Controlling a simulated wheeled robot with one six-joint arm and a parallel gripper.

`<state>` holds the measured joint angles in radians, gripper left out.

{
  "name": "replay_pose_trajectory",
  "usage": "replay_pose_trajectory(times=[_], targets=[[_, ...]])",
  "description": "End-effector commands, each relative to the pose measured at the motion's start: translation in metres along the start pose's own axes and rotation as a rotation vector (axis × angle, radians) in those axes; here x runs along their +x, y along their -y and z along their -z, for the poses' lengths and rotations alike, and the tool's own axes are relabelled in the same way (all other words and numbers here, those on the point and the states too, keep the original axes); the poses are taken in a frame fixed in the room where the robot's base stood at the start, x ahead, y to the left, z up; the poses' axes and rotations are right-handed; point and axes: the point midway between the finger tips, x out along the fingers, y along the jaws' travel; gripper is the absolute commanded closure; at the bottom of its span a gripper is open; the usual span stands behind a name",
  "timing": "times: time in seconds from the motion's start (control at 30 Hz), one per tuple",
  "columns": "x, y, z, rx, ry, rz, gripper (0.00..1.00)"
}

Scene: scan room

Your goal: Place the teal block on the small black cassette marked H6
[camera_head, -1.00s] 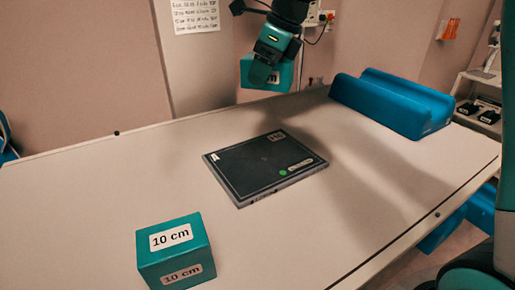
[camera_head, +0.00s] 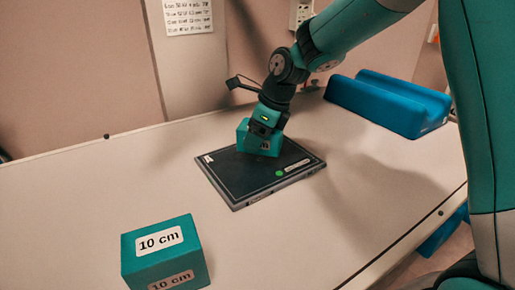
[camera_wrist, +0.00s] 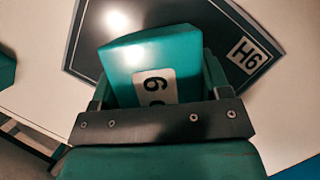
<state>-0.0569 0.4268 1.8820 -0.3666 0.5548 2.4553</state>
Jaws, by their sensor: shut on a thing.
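The teal block (camera_head: 244,139) is in my gripper (camera_head: 262,136), over the far part of the black cassette (camera_head: 238,181). In the wrist view the block (camera_wrist: 180,52) sits between the two fingers (camera_wrist: 155,85), with a white label partly hidden by the gripper. The cassette (camera_wrist: 205,18) lies beneath it there, and its white H6 label (camera_wrist: 243,52) shows at the right. The block's underside is hidden. I cannot tell whether it touches the cassette or is slightly above it.
A larger teal block marked 10 cm (camera_head: 165,252) stands at the table's near left. A blue grooved cushion (camera_head: 388,104) lies at the back right. The white table (camera_head: 100,190) is clear left of the cassette and between it and the larger block.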

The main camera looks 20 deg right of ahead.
Motion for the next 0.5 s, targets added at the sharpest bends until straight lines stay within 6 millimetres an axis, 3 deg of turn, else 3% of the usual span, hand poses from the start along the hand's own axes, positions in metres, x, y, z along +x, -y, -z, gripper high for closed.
replay_pose_trajectory(times=[0.2,0.5], targets=[[0.031,-0.001,0.013,0.001,-0.002,-0.003,0.66],[0.033,0.0,0.014,0.0,0.0,-0.001,0.66]])
